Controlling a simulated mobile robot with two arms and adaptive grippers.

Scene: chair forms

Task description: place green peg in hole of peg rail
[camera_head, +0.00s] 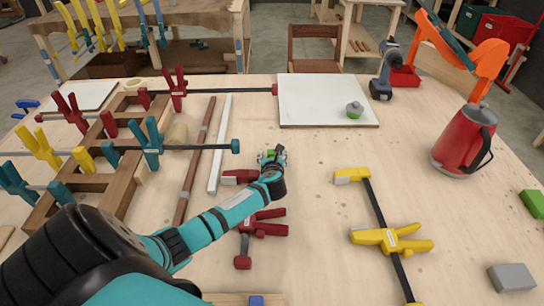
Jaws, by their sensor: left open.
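My left gripper (272,155) is open above the middle of the table, at the end of my teal arm coming from the lower left. A small bright green part (267,154) shows at its fingers; I cannot tell whether it is the green peg or part of the gripper. A pale wooden strip (228,299) with a blue piece (257,300) on it is cut off by the bottom edge; it may be the peg rail, but no hole is visible. My right gripper is not in view.
A red clamp (244,240) lies beside my forearm. A yellow clamp (378,215) lies to the right. A clamped wooden frame (122,180) fills the left. Bare tabletop lies right of my gripper.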

